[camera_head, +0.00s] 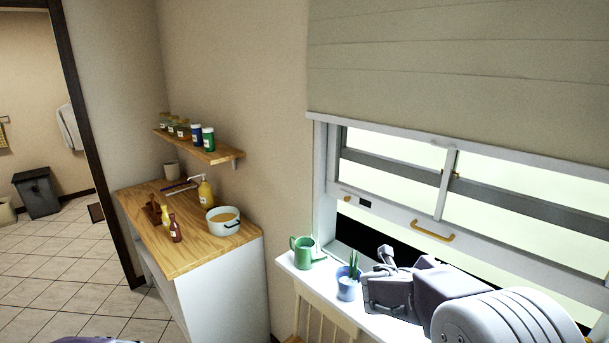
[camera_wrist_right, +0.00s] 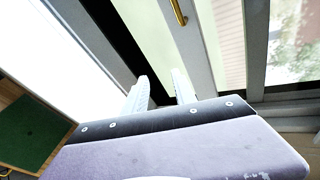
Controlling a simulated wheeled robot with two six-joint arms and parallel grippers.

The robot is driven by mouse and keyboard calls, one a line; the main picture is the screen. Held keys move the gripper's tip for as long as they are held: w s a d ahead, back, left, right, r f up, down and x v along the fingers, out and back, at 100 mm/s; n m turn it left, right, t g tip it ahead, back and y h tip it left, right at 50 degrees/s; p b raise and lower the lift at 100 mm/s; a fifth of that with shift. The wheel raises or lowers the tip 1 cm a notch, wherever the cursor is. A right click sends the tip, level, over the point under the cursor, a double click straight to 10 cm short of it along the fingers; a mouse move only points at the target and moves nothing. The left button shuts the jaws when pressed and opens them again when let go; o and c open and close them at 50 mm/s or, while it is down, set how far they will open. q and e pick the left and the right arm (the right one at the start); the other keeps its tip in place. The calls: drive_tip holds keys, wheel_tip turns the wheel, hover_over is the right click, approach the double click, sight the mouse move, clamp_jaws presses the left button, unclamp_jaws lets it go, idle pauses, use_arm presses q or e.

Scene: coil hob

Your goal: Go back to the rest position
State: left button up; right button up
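My right gripper (camera_head: 385,258) is in front of the window, above the white sill and just right of the blue pot. In the right wrist view its two pale fingers (camera_wrist_right: 160,75) stand apart with nothing visible between them. The window's lower rail carries a brass handle (camera_head: 432,231), above and to the right of the gripper and apart from it. The handle also shows in the wrist view (camera_wrist_right: 179,12), beyond the fingertips. My left gripper is in neither view.
The white sill (camera_head: 327,282) holds a green watering can (camera_head: 301,250) and a blue pot with a plant (camera_head: 347,287), close left of my right gripper. A wooden counter (camera_head: 190,255) holds a white pot (camera_head: 223,221) and bottles. A shelf (camera_head: 222,155) hangs above. Tiled floor is open at left.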

drive_tip(key=s+a+f+m+g+y, duration=0.3)
drive_tip(key=s+f+m+g+y, duration=0.15)
drive_tip(key=s+f+m, duration=0.7)
drive_tip(key=s+a+f+m+y, duration=0.2)
drive_tip(key=a+f+m, duration=0.1)
drive_tip(key=m, duration=0.6)
drive_tip(key=s+a+f+m+y, duration=0.2)
drive_tip(key=a+m, duration=0.4)
drive_tip(key=m, duration=0.4)
drive_tip(key=s+a+f+m+g+y+b, duration=0.1)
drive_tip(key=s+a+f+m+y, duration=0.2)
drive_tip(key=m, duration=0.7)
drive_tip(key=shift+s+a+f, duration=0.2)
drive_tip(key=shift+a+f, duration=0.1)
drive_tip(key=shift+a, duration=0.85)
